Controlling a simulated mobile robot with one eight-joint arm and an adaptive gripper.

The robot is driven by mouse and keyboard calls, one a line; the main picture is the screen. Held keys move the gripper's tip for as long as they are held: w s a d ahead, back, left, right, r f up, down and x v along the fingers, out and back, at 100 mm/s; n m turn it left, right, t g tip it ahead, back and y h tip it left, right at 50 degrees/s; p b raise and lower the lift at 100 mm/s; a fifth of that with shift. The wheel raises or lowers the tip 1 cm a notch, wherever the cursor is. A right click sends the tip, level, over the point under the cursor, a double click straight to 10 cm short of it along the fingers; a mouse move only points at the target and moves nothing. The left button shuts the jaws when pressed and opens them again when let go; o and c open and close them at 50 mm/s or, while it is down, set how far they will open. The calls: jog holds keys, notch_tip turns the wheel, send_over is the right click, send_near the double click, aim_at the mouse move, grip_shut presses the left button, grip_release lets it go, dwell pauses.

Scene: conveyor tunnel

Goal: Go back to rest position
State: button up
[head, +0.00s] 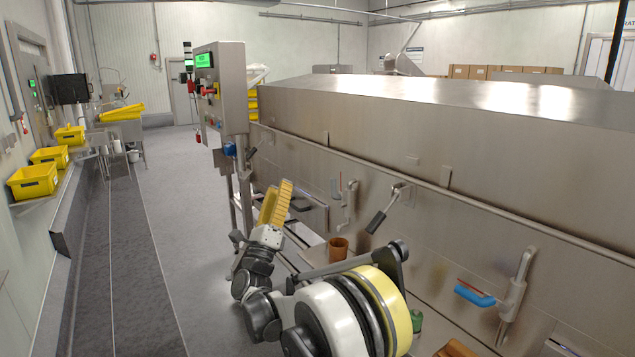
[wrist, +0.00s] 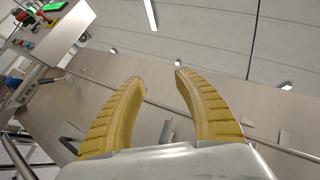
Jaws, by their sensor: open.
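My gripper (head: 276,202) has yellow ribbed fingers and points up in the head view, to the left of the steel tunnel's side. In the wrist view my gripper (wrist: 153,88) is open, with a wide gap between the fingertips and nothing between them. The steel conveyor tunnel (head: 420,115) fills the right of the head view. My arm bends up from the lower middle, and its large joint covers part of the machine's lower side.
A control panel (head: 222,90) with a green screen stands beyond my gripper. Handles jut from the tunnel's side, one with a blue grip (head: 475,294). A brown cup (head: 338,248) stands by the machine. Yellow bins (head: 33,181) line the left wall. The grey floor (head: 180,190) between is clear.

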jog(key=d+r+n+g+y, duration=0.3)
jog(key=d+r+n+y, duration=0.2)
jog(key=r+n+y, duration=0.7)
jog(key=s+d+f+n+g, duration=0.4)
jog(key=s+d+n, duration=0.2)
jog(key=s+n, duration=0.25)
jog(key=s+d+f+n+g+h, duration=0.1)
jog(key=s+d+f+n+g, duration=0.2)
jog(key=s, duration=0.9)
jog(key=s+d+f+n+g+h, duration=0.2)
jog(key=s+d+f+n+g, duration=0.1)
jog(key=s+d+f, duration=0.6)
jog(key=s+d+f+n+g+h, duration=0.1)
jog(key=s+d+f+n+g, duration=0.3)
jog(key=s+f, duration=0.8)
jog(key=s+d+g, duration=0.1)
jog(key=s+d, duration=0.1)
jog(key=shift+s+f+g+h, duration=0.2)
jog(key=shift+s+g+h, duration=0.1)
jog(key=shift+w, duration=0.1)
